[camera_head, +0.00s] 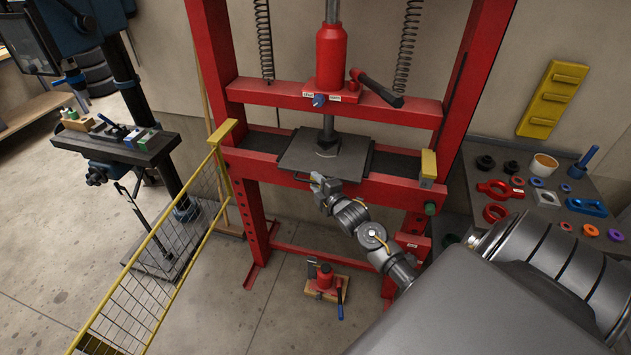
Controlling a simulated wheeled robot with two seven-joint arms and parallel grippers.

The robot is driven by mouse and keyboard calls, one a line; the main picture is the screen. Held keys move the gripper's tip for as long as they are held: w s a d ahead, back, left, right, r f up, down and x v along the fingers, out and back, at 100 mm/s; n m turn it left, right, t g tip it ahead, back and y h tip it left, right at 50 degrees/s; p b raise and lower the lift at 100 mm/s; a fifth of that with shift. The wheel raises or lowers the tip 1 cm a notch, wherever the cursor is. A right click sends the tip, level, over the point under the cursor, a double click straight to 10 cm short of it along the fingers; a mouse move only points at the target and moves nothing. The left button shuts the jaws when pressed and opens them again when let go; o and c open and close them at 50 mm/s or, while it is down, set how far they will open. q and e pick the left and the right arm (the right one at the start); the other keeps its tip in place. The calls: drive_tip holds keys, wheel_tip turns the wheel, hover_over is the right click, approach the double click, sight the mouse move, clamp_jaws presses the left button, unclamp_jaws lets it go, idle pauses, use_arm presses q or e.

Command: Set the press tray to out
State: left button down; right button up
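The press tray (300,152) is a flat dark grey plate on the lower crossbeam of the red press (398,190), under the press ram (328,130). A thin dark handle seems to show at the tray's front edge, partly hidden by my gripper. My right gripper (317,181) is right at this front edge, in front of the beam. Its fingers are small and partly hidden, so I cannot tell whether they are open, shut or touching the handle. My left gripper is out of view.
A yellow mesh guard (160,245) stands swung open at the left. A red jack (325,280) sits on the floor below. A grey bench (545,215) with rings and small parts is at the right. A drill press table (110,145) stands far left.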

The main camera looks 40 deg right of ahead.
drive_tip(key=shift+w, duration=0.35)
drive_tip(key=shift+c, duration=0.4)
clamp_jaws()
drive_tip(key=shift+a, duration=0.1)
